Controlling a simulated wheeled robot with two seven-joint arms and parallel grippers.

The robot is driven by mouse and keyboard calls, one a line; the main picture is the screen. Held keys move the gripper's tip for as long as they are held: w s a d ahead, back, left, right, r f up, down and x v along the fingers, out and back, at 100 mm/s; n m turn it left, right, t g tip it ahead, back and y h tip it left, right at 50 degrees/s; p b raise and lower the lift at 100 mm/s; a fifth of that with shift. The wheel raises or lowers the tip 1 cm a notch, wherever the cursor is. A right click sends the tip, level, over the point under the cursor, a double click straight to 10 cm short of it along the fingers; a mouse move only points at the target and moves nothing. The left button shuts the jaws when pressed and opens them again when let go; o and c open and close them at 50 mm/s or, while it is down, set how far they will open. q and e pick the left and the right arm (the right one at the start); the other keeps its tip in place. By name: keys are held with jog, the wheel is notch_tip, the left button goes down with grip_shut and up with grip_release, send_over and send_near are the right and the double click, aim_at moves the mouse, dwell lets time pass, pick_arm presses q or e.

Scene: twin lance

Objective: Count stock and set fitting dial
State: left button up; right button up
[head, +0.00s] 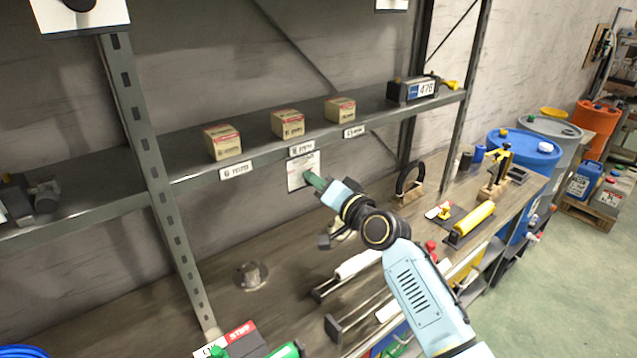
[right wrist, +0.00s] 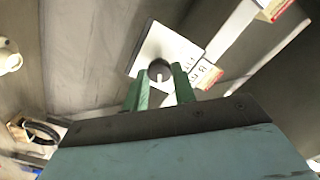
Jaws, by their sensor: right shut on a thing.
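My right gripper (head: 318,184) reaches the white dial plate (head: 296,168) under the shelf edge, its green fingers against it. In the right wrist view the fingers (right wrist: 160,88) are shut on a round grey dial knob (right wrist: 159,67) with a pale line on it. The plate (right wrist: 150,48) shows behind, its printing mostly unreadable. Three small cardboard boxes stand apart on the shelf: left (head: 222,141), middle (head: 287,124) and right (head: 340,109). Each has a white label below. A dark box marked 476 (head: 414,90) sits at the shelf's right. My left gripper is not in view.
The grey shelf (head: 180,145) runs above a dark bench (head: 200,290). The bench holds a metal cup (head: 251,275), a yellow roller-shaped tool (head: 470,222), a black looped handle (head: 408,182) and a red-and-white STOP sign (head: 240,331).

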jog(key=o, duration=1)
jog(key=v, duration=1.3)
jog(key=shift+s+d+b, duration=0.15)
jog(key=shift+s+b, duration=0.05)
jog(key=shift+b, duration=0.15)
